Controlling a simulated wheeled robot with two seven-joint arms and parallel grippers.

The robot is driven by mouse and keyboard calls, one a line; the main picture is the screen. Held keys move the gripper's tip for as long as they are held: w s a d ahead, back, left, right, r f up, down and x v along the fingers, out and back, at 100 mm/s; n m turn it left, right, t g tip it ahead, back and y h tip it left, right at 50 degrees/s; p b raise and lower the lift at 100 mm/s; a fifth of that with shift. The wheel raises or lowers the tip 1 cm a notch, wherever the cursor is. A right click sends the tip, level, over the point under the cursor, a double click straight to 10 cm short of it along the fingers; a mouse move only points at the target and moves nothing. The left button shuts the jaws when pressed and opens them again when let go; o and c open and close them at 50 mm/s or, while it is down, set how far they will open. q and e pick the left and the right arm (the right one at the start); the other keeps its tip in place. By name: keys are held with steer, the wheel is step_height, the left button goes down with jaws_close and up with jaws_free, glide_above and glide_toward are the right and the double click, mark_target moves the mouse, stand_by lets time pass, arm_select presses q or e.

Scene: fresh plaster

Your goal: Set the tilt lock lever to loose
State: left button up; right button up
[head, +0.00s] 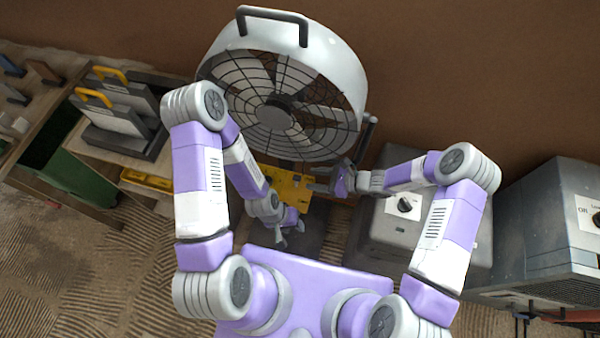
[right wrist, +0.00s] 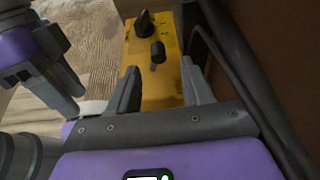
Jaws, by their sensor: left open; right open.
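A large grey drum fan (head: 283,95) stands at the back. Below it is a yellow box (head: 290,186), which also shows in the right wrist view (right wrist: 165,88). On the box are a black knob (right wrist: 145,24) and a short black lever-like piece (right wrist: 157,51); I cannot read a setting or confirm that this is the tilt lock lever. A dark bar (head: 369,130) stands at the fan's right side. My right gripper (head: 318,182) is open by the box, its fingers apart in the right wrist view (right wrist: 160,92) with no visible contact. My left gripper (head: 290,232) is open, lower and nearer me.
A larger grey machine (head: 560,225) is at far right. A bench with yellow-handled plates (head: 112,115) and a green bin (head: 72,165) are at left. A dark tube (right wrist: 250,85) runs close beside my right gripper.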

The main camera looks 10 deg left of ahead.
mark_target(298, 178)
steer(key=b+x, duration=0.1)
steer(key=x, duration=0.5)
steer(key=shift+s+a+f, duration=0.1)
steer(key=shift+a+f, duration=0.1)
steer(key=shift+a, duration=0.1)
